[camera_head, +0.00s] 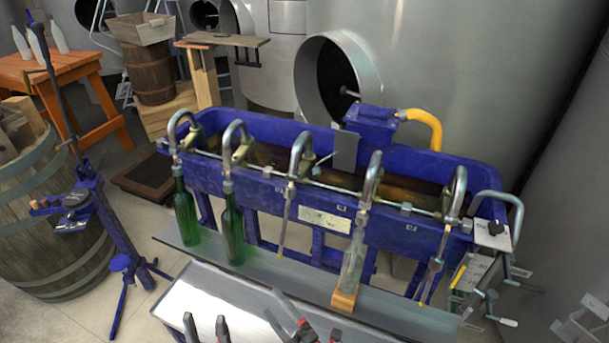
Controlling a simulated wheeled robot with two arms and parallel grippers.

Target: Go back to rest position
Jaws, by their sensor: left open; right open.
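My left gripper (205,320) shows at the bottom edge, left of centre, with its two dark fingers apart and nothing between them. My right gripper (286,320) is just to its right at the bottom edge, angled, with its fingers apart and no object seen in it. Both are in front of the blue filling machine (400,232), over or near the pale metal surface (205,303). Two green bottles (186,215) (232,235) stand under the left spouts. A clear bottle (352,262) stands on a wooden block (344,301) under another spout. My wrists are cut off by the frame.
A blue stand-mounted device (118,240) and a barrel (50,215) are at the left. An orange table (75,72) with white bottles is behind them. Grey metal brackets (580,322) are at the lower right. Large steel tanks (450,70) fill the back.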

